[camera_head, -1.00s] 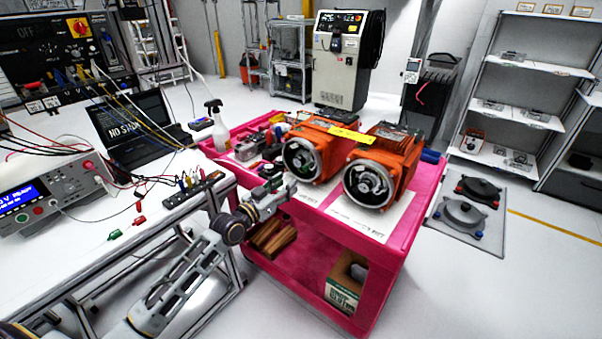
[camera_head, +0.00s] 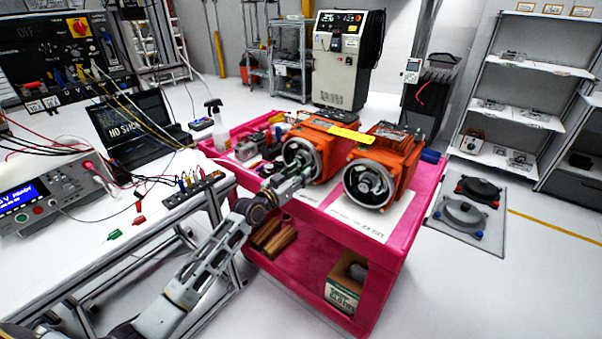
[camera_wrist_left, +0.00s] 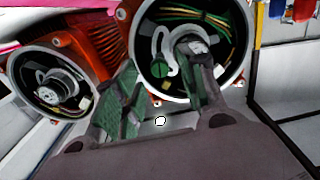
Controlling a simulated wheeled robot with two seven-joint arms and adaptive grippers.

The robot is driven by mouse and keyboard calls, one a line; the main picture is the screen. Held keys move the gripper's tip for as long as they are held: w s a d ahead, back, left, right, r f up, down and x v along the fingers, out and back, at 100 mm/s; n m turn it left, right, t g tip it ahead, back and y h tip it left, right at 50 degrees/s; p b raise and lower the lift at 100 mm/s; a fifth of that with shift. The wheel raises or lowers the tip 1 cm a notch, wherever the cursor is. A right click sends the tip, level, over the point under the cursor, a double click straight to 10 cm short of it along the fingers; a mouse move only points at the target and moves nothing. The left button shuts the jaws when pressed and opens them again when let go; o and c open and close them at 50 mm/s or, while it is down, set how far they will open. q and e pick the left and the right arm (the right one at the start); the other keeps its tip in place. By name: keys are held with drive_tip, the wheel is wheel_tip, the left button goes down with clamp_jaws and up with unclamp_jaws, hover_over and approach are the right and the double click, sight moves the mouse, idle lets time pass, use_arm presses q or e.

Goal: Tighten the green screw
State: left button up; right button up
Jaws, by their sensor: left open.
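Two orange motors with open round ends stand side by side on the pink cart; the left motor (camera_head: 324,142) is close to my left gripper (camera_head: 294,178). The right motor (camera_head: 388,168) stands apart from it. In the left wrist view, a small green screw head (camera_wrist_left: 157,86) shows inside the nearer motor's round housing (camera_wrist_left: 150,30), beside a pale curved part and several wires. My left gripper (camera_wrist_left: 158,72) is open, its green-padded fingers on either side of the screw's place in the picture. Whether a finger touches the housing cannot be told. My right gripper is out of view.
The pink cart (camera_head: 408,232) has small items behind the left motor and a box (camera_head: 345,281) on its lower shelf. The white bench (camera_head: 90,265) with instruments and cables is at left.

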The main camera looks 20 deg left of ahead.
use_arm(q)
drive_tip(key=shift+w+d, duration=0.25)
drive_tip(key=shift+w, duration=0.35)
clamp_jaws()
drive_tip(key=shift+m, duration=0.4)
